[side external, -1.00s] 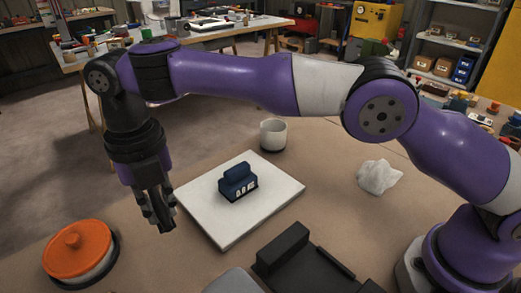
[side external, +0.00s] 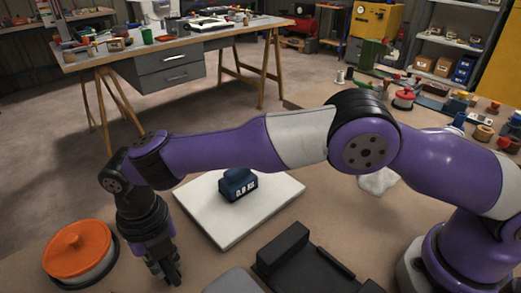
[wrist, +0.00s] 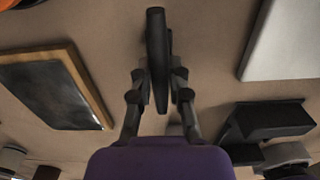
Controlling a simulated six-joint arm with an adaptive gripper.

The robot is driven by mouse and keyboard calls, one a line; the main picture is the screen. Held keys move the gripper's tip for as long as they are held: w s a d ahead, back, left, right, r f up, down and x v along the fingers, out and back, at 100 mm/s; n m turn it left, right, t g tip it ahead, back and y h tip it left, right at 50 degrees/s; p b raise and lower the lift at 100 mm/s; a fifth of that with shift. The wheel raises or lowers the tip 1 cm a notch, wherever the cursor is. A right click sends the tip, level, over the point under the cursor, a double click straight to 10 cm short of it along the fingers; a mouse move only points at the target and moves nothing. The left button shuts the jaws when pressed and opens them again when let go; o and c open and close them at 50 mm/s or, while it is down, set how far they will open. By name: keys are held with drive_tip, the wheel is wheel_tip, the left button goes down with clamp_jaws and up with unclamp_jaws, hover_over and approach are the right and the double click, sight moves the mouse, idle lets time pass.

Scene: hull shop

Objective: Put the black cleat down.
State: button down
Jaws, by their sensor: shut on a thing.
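My gripper (side external: 169,268) is low over the brown bench top, between the orange-lidded pot and the white board. The black cleat (wrist: 157,60) shows in the wrist view as a long dark bar between my fingers. My gripper, which also shows in the wrist view (wrist: 160,88), is shut on it. In the side view the cleat blends with the dark fingers. I cannot tell whether it touches the bench.
The orange-lidded pot (side external: 78,250) stands left of my gripper. The white board (side external: 215,228) carries a dark blue block (side external: 238,185). A black stand (side external: 290,252) lies at the front. A wood-framed dark panel (wrist: 50,90) shows in the wrist view. Bench below the cleat looks bare.

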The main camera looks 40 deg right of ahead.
drive_tip(key=shift+f, duration=0.15)
drive_tip(key=c, duration=0.9)
unclamp_jaws()
drive_tip(key=shift+o, duration=0.2)
